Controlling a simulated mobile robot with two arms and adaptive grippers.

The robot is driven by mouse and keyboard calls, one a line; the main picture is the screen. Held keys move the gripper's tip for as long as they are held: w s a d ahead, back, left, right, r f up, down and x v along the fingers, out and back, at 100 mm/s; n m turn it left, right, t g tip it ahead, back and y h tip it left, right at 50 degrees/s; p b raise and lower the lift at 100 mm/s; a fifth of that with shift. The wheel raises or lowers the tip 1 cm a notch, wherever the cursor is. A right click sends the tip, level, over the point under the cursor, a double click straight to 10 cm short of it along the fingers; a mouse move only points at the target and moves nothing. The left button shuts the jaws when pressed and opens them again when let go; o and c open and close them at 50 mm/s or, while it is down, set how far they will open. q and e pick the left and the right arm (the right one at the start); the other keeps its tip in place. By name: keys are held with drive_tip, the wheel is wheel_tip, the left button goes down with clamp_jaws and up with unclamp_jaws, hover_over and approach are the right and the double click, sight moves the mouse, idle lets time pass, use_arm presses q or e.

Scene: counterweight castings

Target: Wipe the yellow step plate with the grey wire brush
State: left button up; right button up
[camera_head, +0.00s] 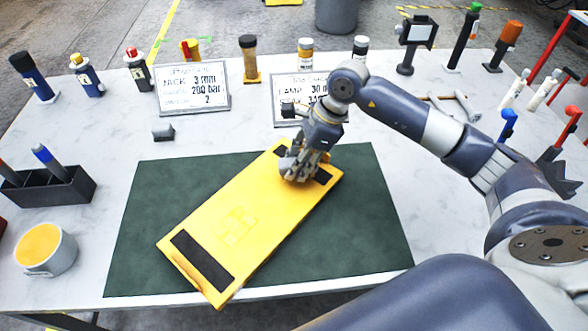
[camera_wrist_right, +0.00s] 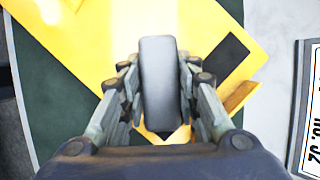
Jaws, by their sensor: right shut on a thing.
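The yellow step plate (camera_head: 265,205) lies slantwise on a dark green mat (camera_head: 365,230), with black strips near its ends and a faint square mark in its middle. My right gripper (camera_head: 303,168) is over the plate's far right end, pointing down. In the right wrist view it is shut on the grey wire brush (camera_wrist_right: 160,85), an oblong grey block between the fingers, with the yellow plate (camera_wrist_right: 85,45) behind it. The brush is mostly hidden by the fingers in the head view. I cannot tell whether it touches the plate. My left gripper is not in view.
Two sign boards (camera_head: 193,88) and several bottles stand along the back of the table. A black holder (camera_head: 48,190) with markers and a yellow-topped round tub (camera_head: 45,248) are at left. A small grey block (camera_head: 163,133) lies behind the mat.

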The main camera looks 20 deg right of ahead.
drive_tip(key=r, duration=0.1)
drive_tip(key=r+p, duration=0.1)
drive_tip(key=r, duration=0.1)
drive_tip(key=shift+s+a+r, duration=0.15)
drive_tip(key=shift+s+a, duration=0.05)
drive_tip(key=shift+a, duration=0.2)
drive_tip(key=shift+r, duration=0.35)
drive_tip(key=shift+w+d+r+p, duration=0.15)
drive_tip(key=shift+d+r+p, duration=0.05)
drive_tip(key=shift+r+p, duration=0.4)
drive_tip(key=shift+a+r, duration=0.15)
drive_tip(key=shift+r, duration=0.55)
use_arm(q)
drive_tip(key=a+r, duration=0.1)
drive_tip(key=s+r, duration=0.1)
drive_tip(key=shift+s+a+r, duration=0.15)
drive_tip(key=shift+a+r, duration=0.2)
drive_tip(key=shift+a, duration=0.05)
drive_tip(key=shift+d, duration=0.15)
use_arm(e)
drive_tip(key=shift+f, duration=0.1)
